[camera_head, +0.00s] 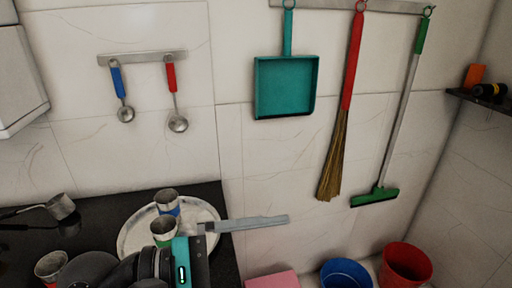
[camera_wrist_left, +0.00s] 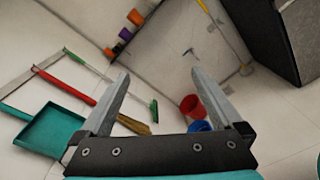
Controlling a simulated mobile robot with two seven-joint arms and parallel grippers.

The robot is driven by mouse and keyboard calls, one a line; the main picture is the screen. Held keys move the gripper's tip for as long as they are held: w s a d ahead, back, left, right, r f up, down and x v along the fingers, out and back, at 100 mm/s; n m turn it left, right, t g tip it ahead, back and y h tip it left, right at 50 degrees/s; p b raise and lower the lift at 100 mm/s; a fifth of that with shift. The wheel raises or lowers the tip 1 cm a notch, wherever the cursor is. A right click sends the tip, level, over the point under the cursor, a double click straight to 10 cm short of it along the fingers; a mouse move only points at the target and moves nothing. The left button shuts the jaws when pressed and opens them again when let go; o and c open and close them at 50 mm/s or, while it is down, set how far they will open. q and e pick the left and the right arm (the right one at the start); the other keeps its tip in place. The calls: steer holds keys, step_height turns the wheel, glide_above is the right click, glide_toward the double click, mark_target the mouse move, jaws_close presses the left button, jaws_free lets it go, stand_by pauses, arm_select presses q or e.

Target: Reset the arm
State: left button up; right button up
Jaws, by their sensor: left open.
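My left gripper (camera_head: 287,218) reaches in from the lower left in the head view. Its fingers point right, past the edge of the dark counter and in front of the tiled wall. In the left wrist view the two fingers (camera_wrist_left: 160,76) stand wide apart with nothing between them, so it is open and empty. My right gripper is in neither view.
A round tray (camera_head: 128,238) with metal cups (camera_head: 165,197) sits on the dark counter (camera_head: 95,212), partly behind my arm. A blue bucket (camera_head: 345,274) and red bucket (camera_head: 406,264) stand lower right. A dustpan (camera_head: 286,88), broom and ladles hang on the wall.

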arm_select(q)
steer(key=w+a+r+n+t+h, duration=0.2)
steer(key=w+a+r+n+t, duration=0.2)
steer(key=r+n+t, duration=0.7)
steer(key=w+a+f+n+t+y, duration=0.25)
steer(key=a+n+y, duration=0.2)
steer(key=n, duration=0.55)
steer(key=w+a+f+n+t+y, duration=0.2)
steer(key=w+a+n+t+y, duration=0.3)
steer(key=n, duration=0.6)
steer(key=s+a+f+n+g+y, duration=0.1)
steer(key=a+f+n+g+y, duration=0.3)
steer(key=f+n+y, duration=0.3)
steer(key=s+a+f+n+g+y, duration=0.1)
steer(key=a+f+n+g+y, duration=0.25)
steer(key=f+n, duration=0.5)
steer(key=s+d+f+n+g+h, duration=0.25)
steer(key=s+f+n+g, duration=0.85)
steer(key=s+f, duration=0.7)
step_height(320, 180, down, 23)
steer(key=s+m+g, duration=0.2)
steer(key=s, duration=0.1)
steer(key=s+a+f+g+y, duration=0.1)
steer(key=s+a+f, duration=0.1)
steer(key=s+f, duration=1)
steer(key=shift+s+a, duration=0.15)
steer(key=shift+s, duration=0.75)
